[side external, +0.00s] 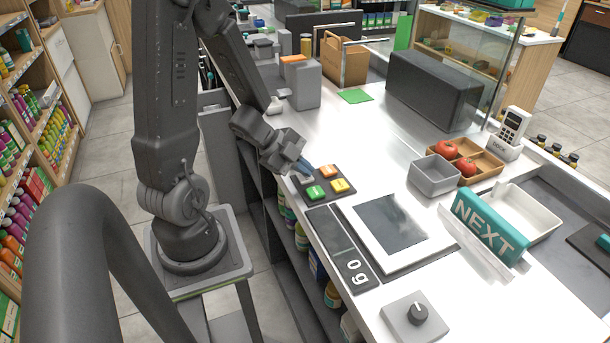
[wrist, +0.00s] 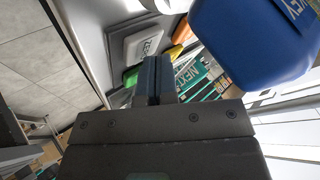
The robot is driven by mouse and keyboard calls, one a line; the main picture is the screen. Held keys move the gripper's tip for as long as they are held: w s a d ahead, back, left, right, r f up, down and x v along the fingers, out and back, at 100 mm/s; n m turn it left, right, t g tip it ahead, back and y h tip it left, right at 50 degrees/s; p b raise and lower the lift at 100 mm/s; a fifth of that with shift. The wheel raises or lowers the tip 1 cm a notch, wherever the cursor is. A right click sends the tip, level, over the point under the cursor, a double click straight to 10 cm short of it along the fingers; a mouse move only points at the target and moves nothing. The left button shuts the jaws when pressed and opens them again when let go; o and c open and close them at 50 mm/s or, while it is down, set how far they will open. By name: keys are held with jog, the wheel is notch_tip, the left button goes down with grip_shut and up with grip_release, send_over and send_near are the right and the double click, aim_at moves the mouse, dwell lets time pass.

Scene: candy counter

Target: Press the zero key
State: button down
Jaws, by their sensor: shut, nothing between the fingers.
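The keypad (side external: 331,197) is a dark block on the counter's near edge with coloured keys. Its white key (wrist: 143,45) carries dark lettering that looks like "ZERO" in the wrist view; in the side view I cannot make it out. Orange (side external: 323,170), yellow (side external: 341,185) and green (side external: 316,192) keys sit around it. My gripper (side external: 304,170) is shut and empty, its tips at the keypad's left side. In the wrist view my shut fingers (wrist: 157,62) appear just below the white key. I cannot tell whether they touch any key.
The scale (side external: 391,220) lies right of the keypad. A teal NEXT sign (side external: 486,227), a grey bin (side external: 435,176) and a dial box (side external: 418,314) stand farther right. A large blue object (wrist: 255,40) fills the wrist view's upper right. The counter behind the keypad is mostly clear.

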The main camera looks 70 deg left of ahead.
aim_at(304, 178)
dwell(0.3)
jog(key=shift+r, duration=0.8)
jog(key=shift+r, duration=2.5)
